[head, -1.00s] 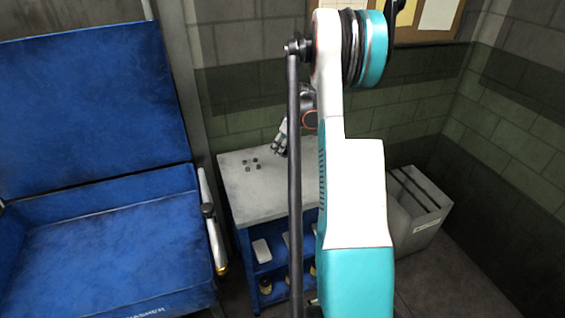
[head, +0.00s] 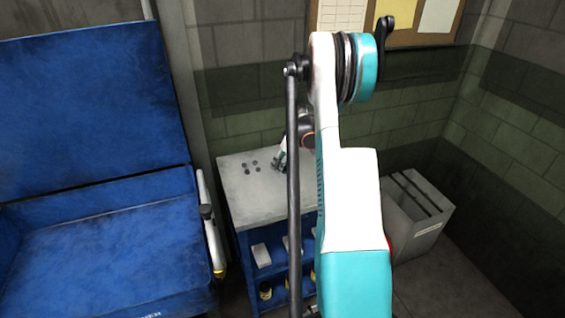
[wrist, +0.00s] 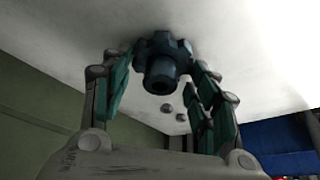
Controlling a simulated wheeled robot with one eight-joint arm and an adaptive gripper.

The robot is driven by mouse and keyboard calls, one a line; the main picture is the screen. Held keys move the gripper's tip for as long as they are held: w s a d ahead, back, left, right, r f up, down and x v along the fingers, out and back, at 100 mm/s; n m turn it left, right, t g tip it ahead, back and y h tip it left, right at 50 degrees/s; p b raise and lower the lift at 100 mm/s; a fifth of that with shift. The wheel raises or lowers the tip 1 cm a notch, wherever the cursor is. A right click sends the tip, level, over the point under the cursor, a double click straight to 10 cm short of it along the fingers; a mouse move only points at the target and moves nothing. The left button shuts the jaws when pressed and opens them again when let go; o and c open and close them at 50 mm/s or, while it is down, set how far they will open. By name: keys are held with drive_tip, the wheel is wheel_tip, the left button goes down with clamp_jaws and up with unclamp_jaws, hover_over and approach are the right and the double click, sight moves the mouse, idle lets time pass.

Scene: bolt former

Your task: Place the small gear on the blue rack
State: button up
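The small gear (wrist: 163,60), dark blue-grey with a round hub, shows in the wrist view against the pale worktop (wrist: 240,50). My gripper (wrist: 163,66) has its fingers apart, one on each side of the gear; I cannot tell whether the fingertips touch it. The gear is not clear there. A blue shelf unit (head: 243,254), likely the blue rack, stands under the worktop, its right part hidden by my arm.
Several small dark pieces (head: 252,167) lie on the worktop left of my gripper. White boxes (head: 262,255) and yellow-capped containers (head: 265,291) stand on the shelves.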

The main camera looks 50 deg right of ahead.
drive_tip(key=o, duration=0.4)
drive_tip(key=shift+o, duration=0.2)
drive_tip(key=shift+r, duration=0.15)
drive_tip(key=p+v, duration=0.3)
drive_tip(key=v, duration=0.9)
drive_tip(key=shift+a, duration=0.1)
